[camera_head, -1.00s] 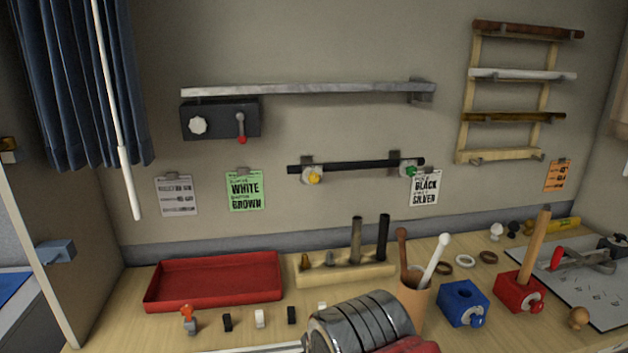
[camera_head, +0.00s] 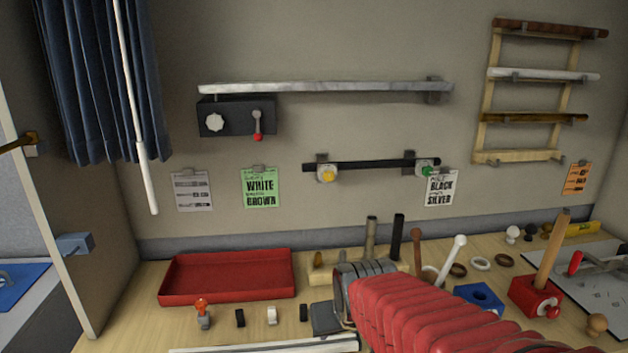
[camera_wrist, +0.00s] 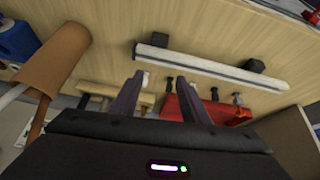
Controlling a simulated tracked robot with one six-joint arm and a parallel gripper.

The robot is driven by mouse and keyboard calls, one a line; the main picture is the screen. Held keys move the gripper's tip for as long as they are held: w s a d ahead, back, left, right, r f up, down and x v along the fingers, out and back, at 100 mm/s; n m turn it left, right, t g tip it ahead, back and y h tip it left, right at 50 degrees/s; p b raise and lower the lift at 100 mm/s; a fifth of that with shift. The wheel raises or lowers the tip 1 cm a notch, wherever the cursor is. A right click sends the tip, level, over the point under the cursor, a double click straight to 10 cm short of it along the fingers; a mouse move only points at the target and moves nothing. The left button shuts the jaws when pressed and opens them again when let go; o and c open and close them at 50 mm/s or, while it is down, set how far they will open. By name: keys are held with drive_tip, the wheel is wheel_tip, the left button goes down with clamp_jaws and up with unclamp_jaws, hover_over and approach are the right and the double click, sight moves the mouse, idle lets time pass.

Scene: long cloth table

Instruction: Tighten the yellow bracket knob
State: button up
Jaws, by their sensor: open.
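The yellow bracket knob (camera_head: 328,175) is on the left bracket of a black bar (camera_head: 375,164) on the back wall. A green knob (camera_head: 425,170) is on the bar's right bracket. My gripper (camera_wrist: 160,80) is open and empty in the wrist view, its two dark fingers apart above the table. In the head view my arm covers the table's front middle, and the fingers cannot be made out. The gripper is well below the yellow knob and apart from it. The knob is not seen in the wrist view.
A grey rail (camera_head: 330,88) with a dark control box (camera_head: 237,118) is above the bar. A red tray (camera_head: 228,277), a white rod (camera_wrist: 205,66), a brown cup (camera_wrist: 47,63) and blocks with upright rods stand on the table.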

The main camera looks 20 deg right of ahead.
drive_tip(key=w+d+r+t+h, duration=0.1)
drive_tip(key=w+d+t, duration=0.2)
drive_tip(key=w+d, duration=0.45)
drive_tip(key=n+t+h, duration=0.1)
drive_tip(key=t+h, duration=0.1)
drive_tip(key=t, duration=0.7)
approach(329, 178)
drive_tip(key=v, duration=0.5)
drive_tip(key=shift+w+d+r, duration=0.1)
drive_tip(key=shift+r, duration=0.25)
drive_tip(key=shift+f+x, duration=0.1)
drive_tip(key=shift+x, duration=3.35)
drive_tip(key=shift+f+x, duration=0.15)
drive_tip(key=shift+x, duration=3.3)
drive_tip(key=shift+c, duration=0.2)
drive_tip(key=c, duration=1)
